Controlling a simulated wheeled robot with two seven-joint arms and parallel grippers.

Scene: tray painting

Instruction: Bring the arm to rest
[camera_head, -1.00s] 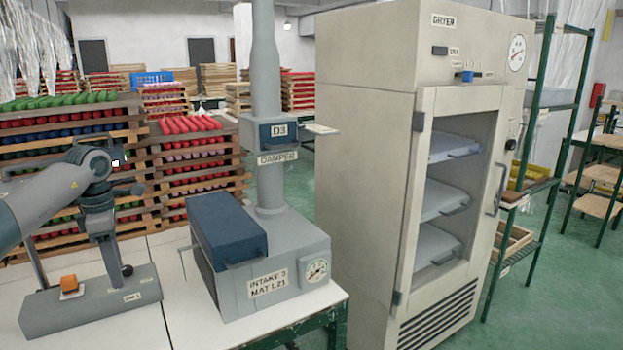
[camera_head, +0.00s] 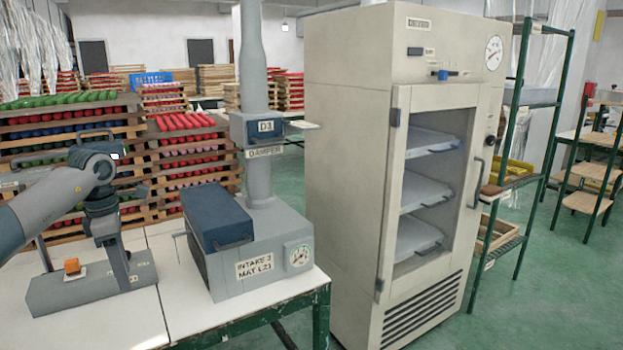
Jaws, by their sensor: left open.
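My left arm comes in from the left, and its left gripper (camera_head: 106,207) hangs from the wrist over the white bench (camera_head: 150,320) at the lower left. The gripper is open, and I see nothing held in it. Its fingertips are hard to make out against the grey parts behind. My right gripper is out of view.
A grey intake box (camera_head: 258,258) with a blue lid (camera_head: 207,217) and a damper pipe (camera_head: 255,100) stands right of the arm. A tall beige dryer (camera_head: 343,180) stands beyond it. Racks of coloured sticks (camera_head: 190,150) stand behind. Green floor (camera_head: 545,290) is open at right.

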